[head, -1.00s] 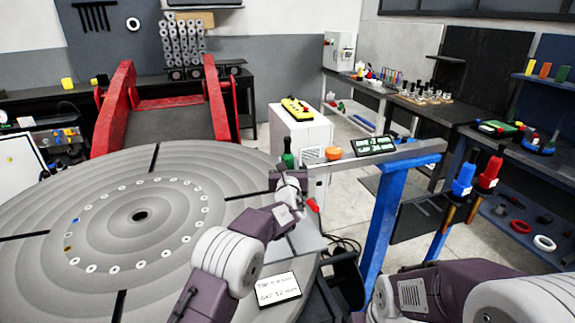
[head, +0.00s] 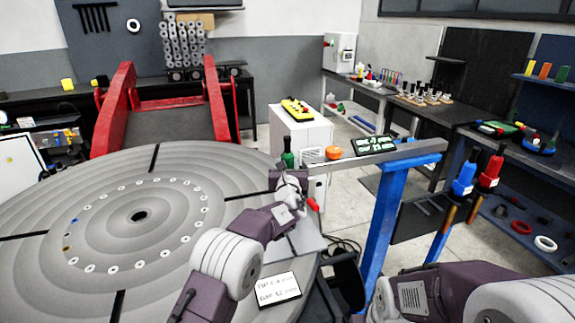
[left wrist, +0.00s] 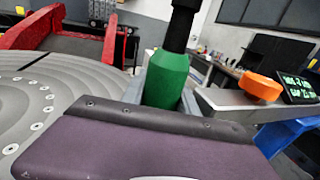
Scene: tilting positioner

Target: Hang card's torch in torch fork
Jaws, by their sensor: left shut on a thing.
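My left gripper (head: 289,183) is shut on a green torch (head: 288,153) with a black neck, held upright near the right edge of the round table. The torch also shows in the left wrist view (left wrist: 166,78), rising above the purple gripper body; its lower part is hidden there. A blue torch (head: 464,178) and a red torch (head: 490,171) stand side by side in holders at the right. A white card (head: 278,289) lies at the front; its small print is hard to read. I cannot clearly make out the torch fork. My right gripper is out of view.
The large grey round table (head: 95,215) fills the left. A grey beam (head: 410,153) on a blue post (head: 388,210) carries an orange knob (head: 333,153) and a dark display (head: 374,145), close right of the held torch. A white cabinet (head: 303,137) stands behind.

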